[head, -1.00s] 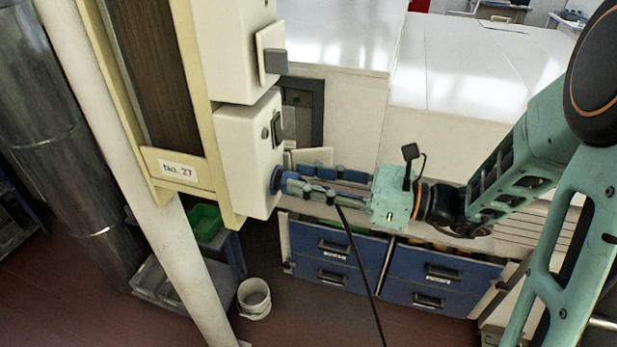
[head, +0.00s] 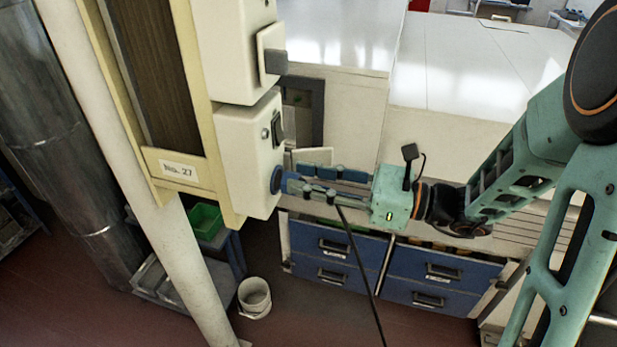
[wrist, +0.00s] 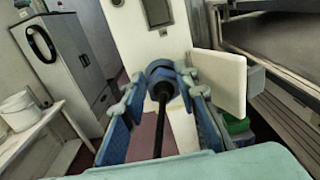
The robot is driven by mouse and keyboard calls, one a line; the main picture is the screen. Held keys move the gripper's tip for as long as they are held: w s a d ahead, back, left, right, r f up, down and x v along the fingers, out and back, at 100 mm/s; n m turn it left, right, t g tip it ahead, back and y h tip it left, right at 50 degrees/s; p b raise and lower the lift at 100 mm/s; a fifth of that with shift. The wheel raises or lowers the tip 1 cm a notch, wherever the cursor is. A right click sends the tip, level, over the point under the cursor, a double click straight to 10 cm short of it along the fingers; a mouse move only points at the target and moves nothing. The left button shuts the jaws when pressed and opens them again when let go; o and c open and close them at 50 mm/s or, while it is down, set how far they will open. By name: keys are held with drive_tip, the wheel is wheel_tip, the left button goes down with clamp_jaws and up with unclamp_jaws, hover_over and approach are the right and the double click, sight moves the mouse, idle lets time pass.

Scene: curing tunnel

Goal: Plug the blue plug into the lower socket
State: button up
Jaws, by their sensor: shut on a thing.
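My gripper (head: 290,181) is shut on the blue plug (wrist: 160,70), with a fingertip on either side of it in the wrist view. The plug's black cable (head: 358,255) hangs down towards the floor. The lower socket box (head: 242,150) is cream, with a black switch (head: 277,128) on its face. A blue round part (head: 276,179) shows at that face below the switch, right at my fingertips. The fingers largely hide the plug in the head view, and its front end is hidden in the wrist view. I cannot tell how deep it sits.
An upper cream box (head: 233,45) with a grey-fronted part is above. A white plate (wrist: 218,80) stands close to the right of my fingers in the wrist view. Blue drawers (head: 335,250), a white bucket (head: 254,297) and a green bin (head: 205,221) are below.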

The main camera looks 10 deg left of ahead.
drive_tip(key=shift+a, duration=0.45)
idle(0.5)
drive_tip(key=o, duration=1.2)
drive_tip(key=shift+c, duration=0.2)
drive_tip(key=d, duration=1.2)
drive_tip(key=shift+s, duration=0.45)
